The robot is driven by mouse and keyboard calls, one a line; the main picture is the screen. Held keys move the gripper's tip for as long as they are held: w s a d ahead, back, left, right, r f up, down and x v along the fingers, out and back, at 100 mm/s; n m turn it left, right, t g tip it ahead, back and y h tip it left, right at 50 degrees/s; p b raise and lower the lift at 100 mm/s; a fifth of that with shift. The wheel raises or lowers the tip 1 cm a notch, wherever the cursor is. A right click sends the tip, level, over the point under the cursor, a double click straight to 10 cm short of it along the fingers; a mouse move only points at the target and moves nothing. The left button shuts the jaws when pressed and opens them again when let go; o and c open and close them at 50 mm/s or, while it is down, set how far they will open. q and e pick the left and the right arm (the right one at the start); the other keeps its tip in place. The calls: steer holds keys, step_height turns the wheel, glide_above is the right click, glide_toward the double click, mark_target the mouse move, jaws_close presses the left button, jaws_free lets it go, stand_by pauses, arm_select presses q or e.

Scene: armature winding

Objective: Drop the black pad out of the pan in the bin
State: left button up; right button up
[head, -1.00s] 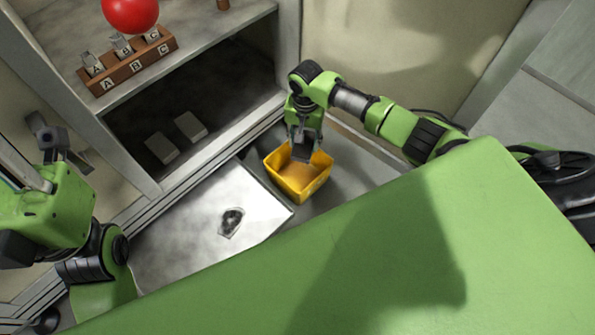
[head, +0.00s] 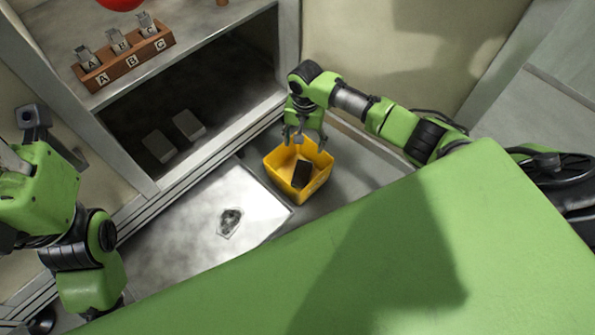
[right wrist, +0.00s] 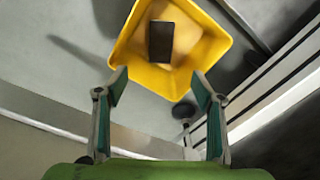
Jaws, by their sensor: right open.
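The black pad (head: 301,174) lies inside the yellow bin (head: 277,171), leaning on its inside. It also shows in the right wrist view as a dark rectangle (right wrist: 160,42) against the yellow bin (right wrist: 214,52). My right gripper (head: 304,141) is open and empty at the bin's back edge, its fingers spread apart and clear of the pad. In the right wrist view my right gripper (right wrist: 160,75) has its two fingertips near the bin's near rim. My left arm shows at the left edge, but its fingers are out of view.
A shiny metal sheet (head: 180,235) lies left of the bin with a small dark irregular piece (head: 230,222) on it. A shelf unit (head: 262,110) stands behind, with a wooden holder (head: 128,62) lettered A, B, C. A red ball (head: 120,4) shows at the top.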

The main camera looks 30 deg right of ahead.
step_height(320, 180, up, 12)
stand_by(0.5)
stand_by(0.3)
